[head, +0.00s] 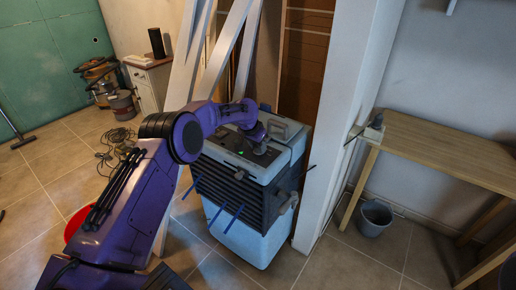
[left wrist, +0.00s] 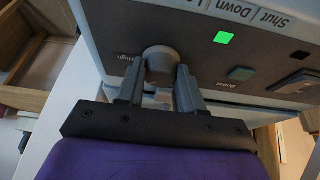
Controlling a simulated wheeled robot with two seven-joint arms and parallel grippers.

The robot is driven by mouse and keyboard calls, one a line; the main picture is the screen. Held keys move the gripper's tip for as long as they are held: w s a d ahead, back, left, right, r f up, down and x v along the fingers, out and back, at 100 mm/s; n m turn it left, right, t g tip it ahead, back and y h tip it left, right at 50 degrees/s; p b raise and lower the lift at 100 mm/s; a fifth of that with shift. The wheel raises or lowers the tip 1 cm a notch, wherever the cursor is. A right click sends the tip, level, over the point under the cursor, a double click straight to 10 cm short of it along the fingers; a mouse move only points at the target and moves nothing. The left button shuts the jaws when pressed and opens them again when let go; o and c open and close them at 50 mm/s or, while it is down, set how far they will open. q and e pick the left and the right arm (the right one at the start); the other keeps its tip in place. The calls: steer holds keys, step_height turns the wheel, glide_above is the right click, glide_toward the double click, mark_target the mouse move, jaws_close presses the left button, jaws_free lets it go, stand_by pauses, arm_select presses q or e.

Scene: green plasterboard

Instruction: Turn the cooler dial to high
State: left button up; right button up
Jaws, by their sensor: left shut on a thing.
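The cooler (head: 245,225) is a pale blue and dark grey box standing on the tiled floor, with a dark control panel on its sloped top. My left gripper (head: 262,148) reaches down onto that panel from the left. In the left wrist view, my left gripper (left wrist: 160,82) has one finger on each side of the round grey dial (left wrist: 160,58) and is shut on it. The fingers hide part of the dial, and I cannot read its setting. A lit green square (left wrist: 223,38) is on the panel below the printed words "Shut Down".
A white post (head: 345,125) stands close to the cooler's right side, and white slanted boards (head: 225,50) lean behind it. A wooden table (head: 440,150) and a grey bucket (head: 375,217) are at the right. Open tiled floor lies at the left.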

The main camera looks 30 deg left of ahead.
arm_select(q)
steer(key=m, duration=0.1)
steer(key=m+h+b, duration=0.1)
steer(key=m, duration=0.1)
steer(key=shift+w+a+f+m, duration=0.1)
steer(key=shift+a+m, duration=0.05)
steer(key=shift+m, duration=0.15)
steer(key=shift+m+g+h+b, duration=0.5)
steer(key=shift+m+h+b, duration=0.35)
steer(key=shift+m, duration=0.75)
steer(key=o, duration=1)
steer(key=shift+o, duration=0.2)
steer(key=b+v, duration=0.1)
steer(key=v, duration=0.9)
steer(key=shift+r+b, duration=0.35)
steer(key=shift+b, duration=0.05)
